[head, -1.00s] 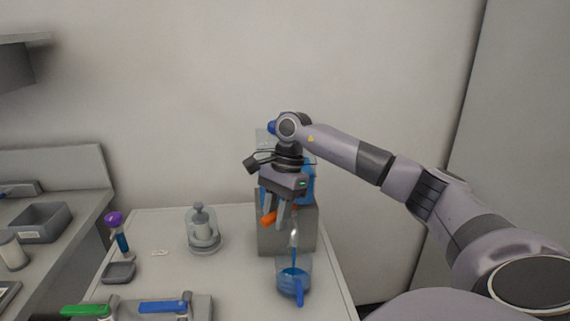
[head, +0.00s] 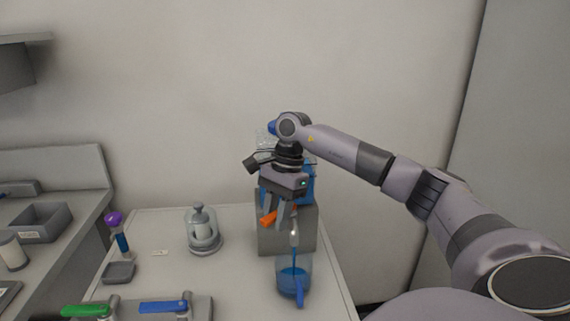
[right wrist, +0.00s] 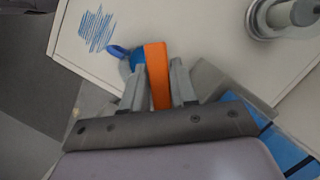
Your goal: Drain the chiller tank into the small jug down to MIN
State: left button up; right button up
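The chiller tank (head: 266,143) stands on a grey block (head: 288,238) at the table's right side, with blue liquid (head: 308,190) in its lower part. My gripper and arm hide much of it; I cannot read a MIN mark. An orange valve lever (head: 268,219) sits between the fingers of my right gripper (head: 273,220). In the right wrist view the fingers (right wrist: 158,85) close against both sides of the lever (right wrist: 156,75). A thin blue stream runs from the spout (head: 294,238) into the small clear jug (head: 283,265) below, which holds blue liquid. My left gripper is out of view.
A glass-domed vessel (head: 203,236) stands left of the tank. A purple-topped tube (head: 118,232) and small grey tray (head: 120,271) are farther left. Green (head: 85,311) and blue (head: 163,307) levers lie at the front. The table between vessel and jug is clear.

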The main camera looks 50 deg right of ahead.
jog(key=shift+w+m+t, duration=0.4)
jog(key=shift+w+m, duration=0.1)
jog(key=shift+m, duration=0.6)
jog(key=shift+d, duration=0.1)
dwell(2.3)
jog(key=m, duration=0.1)
jog(key=w+m+t, duration=0.1)
jog(key=m, duration=0.1)
jog(key=w+d+m+p, duration=0.1)
jog(key=m, duration=0.1)
jog(key=shift+h, duration=0.3)
jog(key=shift+o, duration=1.2)
jog(key=shift+w+d, duration=0.1)
